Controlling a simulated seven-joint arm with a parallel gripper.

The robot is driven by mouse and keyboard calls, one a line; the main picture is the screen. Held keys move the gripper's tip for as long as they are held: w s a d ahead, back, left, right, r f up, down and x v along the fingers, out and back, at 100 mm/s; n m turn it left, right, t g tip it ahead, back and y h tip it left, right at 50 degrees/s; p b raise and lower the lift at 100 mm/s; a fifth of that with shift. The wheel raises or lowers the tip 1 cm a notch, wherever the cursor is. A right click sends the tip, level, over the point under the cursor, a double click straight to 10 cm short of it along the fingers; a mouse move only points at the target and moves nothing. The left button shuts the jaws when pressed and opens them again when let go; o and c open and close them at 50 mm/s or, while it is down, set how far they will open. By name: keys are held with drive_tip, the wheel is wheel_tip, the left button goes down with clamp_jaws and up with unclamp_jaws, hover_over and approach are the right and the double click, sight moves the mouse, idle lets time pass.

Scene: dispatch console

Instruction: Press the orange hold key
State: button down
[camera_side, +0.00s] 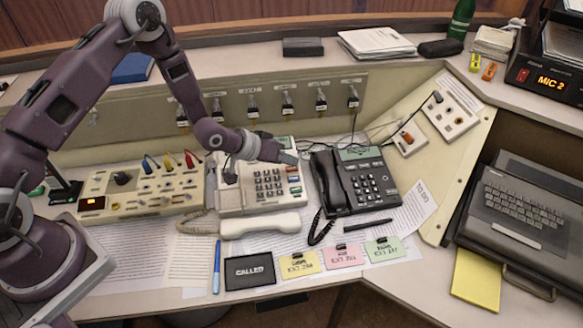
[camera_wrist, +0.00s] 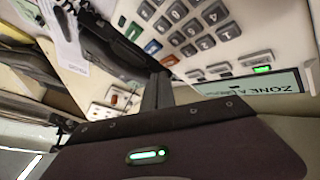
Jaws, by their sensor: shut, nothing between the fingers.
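The cream desk phone (camera_side: 232,198) stands in the middle of the console, its handset lying off the hook in front of it. A column of coloured keys runs beside its number keys. My gripper (camera_side: 291,157) is shut and empty over the phone's upper right part.
A black desk phone (camera_side: 352,182) stands close on the right. A cream switch panel (camera_side: 140,190) with coloured levers is on the left. The cream handset (camera_side: 262,225) and its coiled cord lie in front. Plugs and cables hang from the panel behind.

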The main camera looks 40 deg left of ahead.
sight(289, 175)
idle(0.6)
drive_tip(key=shift+f, duration=0.45)
drive_tip(key=shift+w+a+f, duration=0.1)
drive_tip(key=shift+f, duration=0.2)
idle(0.4)
drive_tip(key=shift+r, duration=0.75)
drive_tip(key=shift+s+d+r, duration=0.1)
drive_tip(key=shift+s+r, duration=0.05)
drive_tip(key=shift+r, duration=0.65)
drive_tip(key=shift+s+d+r, duration=0.1)
drive_tip(key=shift+d+r, duration=0.05)
drive_tip(key=shift+r, duration=0.7)
drive_tip(key=shift+s+d+r, duration=0.1)
drive_tip(key=shift+s+r, duration=0.05)
drive_tip(key=shift+r, duration=0.65)
